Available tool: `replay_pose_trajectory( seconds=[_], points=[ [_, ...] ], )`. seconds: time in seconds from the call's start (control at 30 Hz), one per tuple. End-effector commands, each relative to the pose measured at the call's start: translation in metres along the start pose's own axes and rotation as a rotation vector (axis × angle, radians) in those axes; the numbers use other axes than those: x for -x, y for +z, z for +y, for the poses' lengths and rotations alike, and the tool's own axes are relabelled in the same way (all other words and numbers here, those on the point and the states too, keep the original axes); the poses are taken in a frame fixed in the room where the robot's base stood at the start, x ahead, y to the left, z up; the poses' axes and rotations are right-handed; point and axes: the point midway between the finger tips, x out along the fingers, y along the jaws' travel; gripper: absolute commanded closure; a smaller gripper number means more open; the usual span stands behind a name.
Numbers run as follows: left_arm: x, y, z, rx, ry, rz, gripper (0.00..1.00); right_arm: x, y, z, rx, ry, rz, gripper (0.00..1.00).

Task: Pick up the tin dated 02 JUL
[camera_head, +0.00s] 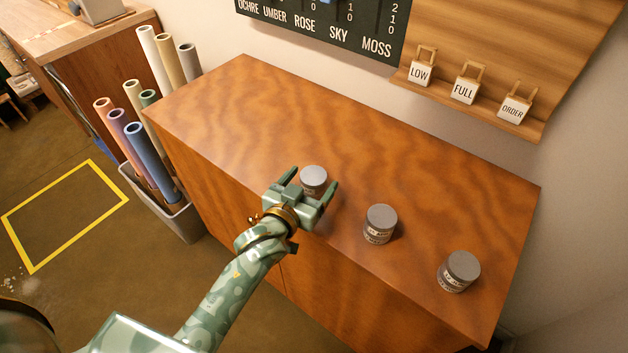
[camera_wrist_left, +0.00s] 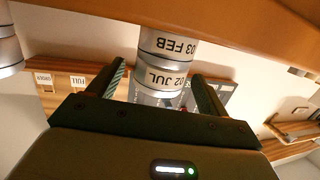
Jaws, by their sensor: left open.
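A grey tin (camera_head: 313,178) stands upright on the brown cabinet top, near its front edge. My left gripper (camera_head: 310,184) is open, with one finger on each side of the tin. The tin appears between or just beyond the fingertips; I cannot tell whether they touch it. My right gripper is not in view.
Two similar tins, a middle one (camera_head: 380,224) and a right one (camera_head: 459,271), stand along the front of the cabinet top (camera_head: 270,110); their labels are unreadable. The back is clear. A bin (camera_head: 187,222) of rolled tubes stands left. Tagged blocks (camera_head: 464,90) sit on a wall shelf.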

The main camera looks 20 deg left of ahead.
Motion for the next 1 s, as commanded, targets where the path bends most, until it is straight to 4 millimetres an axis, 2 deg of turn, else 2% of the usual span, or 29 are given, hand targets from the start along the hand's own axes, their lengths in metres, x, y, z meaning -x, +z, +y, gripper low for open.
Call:
replay_pose_trajectory(
  seconds=[0.1, 0.37, 0.53, 0.83, 1.0],
  points=[
    [-0.015, 0.003, 0.001, 0.001, 0.000, -0.001, 0.22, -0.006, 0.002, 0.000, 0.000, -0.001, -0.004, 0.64],
    [-0.017, 0.001, 0.001, 0.001, 0.000, -0.001, 0.22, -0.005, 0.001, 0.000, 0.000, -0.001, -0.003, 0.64],
    [-0.017, 0.001, 0.001, 0.001, 0.000, -0.001, 0.69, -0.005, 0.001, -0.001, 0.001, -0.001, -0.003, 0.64],
    [-0.017, 0.000, 0.001, 0.001, 0.000, -0.001, 0.71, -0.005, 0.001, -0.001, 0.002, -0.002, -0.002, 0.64],
    [-0.015, -0.013, 0.001, 0.000, 0.000, 0.001, 0.71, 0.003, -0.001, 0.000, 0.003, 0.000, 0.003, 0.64]
  ],
)
